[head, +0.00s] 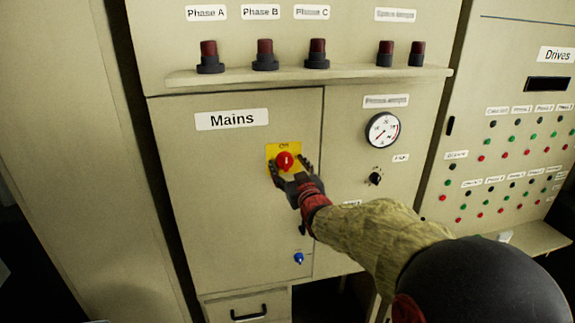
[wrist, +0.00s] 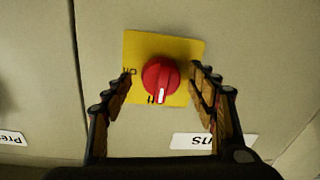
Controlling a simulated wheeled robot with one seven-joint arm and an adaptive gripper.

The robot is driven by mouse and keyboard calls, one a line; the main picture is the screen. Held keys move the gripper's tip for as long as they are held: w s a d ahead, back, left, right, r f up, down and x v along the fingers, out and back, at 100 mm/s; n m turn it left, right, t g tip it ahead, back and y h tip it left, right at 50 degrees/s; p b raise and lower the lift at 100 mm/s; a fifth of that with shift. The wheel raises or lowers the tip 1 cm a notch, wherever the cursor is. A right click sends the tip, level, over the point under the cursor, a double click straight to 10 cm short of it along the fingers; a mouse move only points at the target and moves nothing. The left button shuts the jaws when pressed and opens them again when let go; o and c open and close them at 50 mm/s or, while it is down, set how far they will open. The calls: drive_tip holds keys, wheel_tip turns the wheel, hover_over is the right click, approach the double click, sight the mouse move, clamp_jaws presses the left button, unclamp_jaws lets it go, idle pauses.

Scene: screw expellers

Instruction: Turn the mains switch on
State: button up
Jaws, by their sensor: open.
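The mains switch (head: 285,161) is a red rotary knob on a yellow plate (head: 271,152), set in the cabinet door marked Mains. In the wrist view the red knob (wrist: 160,77) sits on the yellow plate (wrist: 190,50), with a white mark on its grip bar pointing down in the picture, at partly hidden lettering. Other lettering shows at the plate's left. My gripper (head: 291,170) is open in front of the switch. In the wrist view my gripper's fingers (wrist: 160,84) stand on either side of the knob, apart from it.
The Mains label (head: 231,119) is left of the switch. A round gauge (head: 382,130) and a black knob (head: 375,178) are on the panel to the right. A blue knob (head: 298,258) is below. A shelf with several dark red lamps (head: 317,50) juts out above.

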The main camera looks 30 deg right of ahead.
drive_tip(key=shift+w, duration=0.4)
drive_tip(key=shift+c, duration=0.3)
clamp_jaws()
idle(0.3)
